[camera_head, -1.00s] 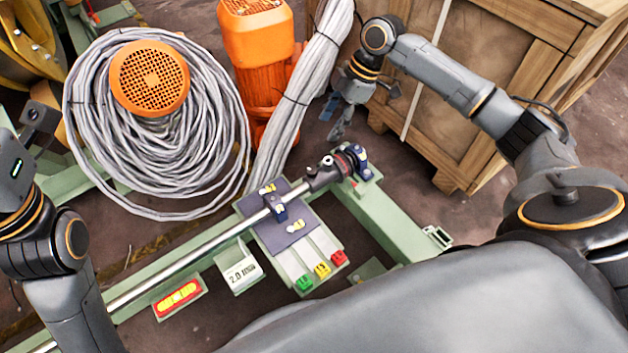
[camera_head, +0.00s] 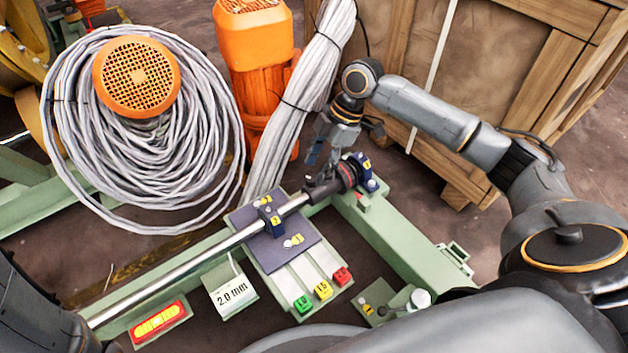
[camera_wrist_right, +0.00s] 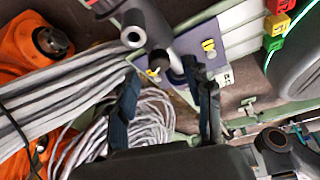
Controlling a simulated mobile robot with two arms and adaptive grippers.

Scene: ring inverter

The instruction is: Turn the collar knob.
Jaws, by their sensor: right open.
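A dark collar (camera_head: 340,176) sits at the upper right end of the steel rod (camera_head: 180,275), beside a blue clamp block (camera_head: 365,170). A small grey fitting (camera_head: 318,188) stands out on the collar's left side; I cannot tell for certain which part is the knob. My right gripper (camera_head: 326,152) hangs just above and behind the collar, with its fingers apart and empty. In the right wrist view, the open fingers (camera_wrist_right: 166,108) lie below a dark hollow-ended part (camera_wrist_right: 135,34) and a grey cylinder. I see no contact. My left gripper is out of view.
A blue block (camera_head: 270,221) sits on the rod over a purple plate. Green, yellow and red tags (camera_head: 323,290) lie in front. A cable bundle (camera_head: 300,95) and an orange motor (camera_head: 252,45) stand left of my right gripper; a wooden crate (camera_head: 480,60) stands behind my right arm.

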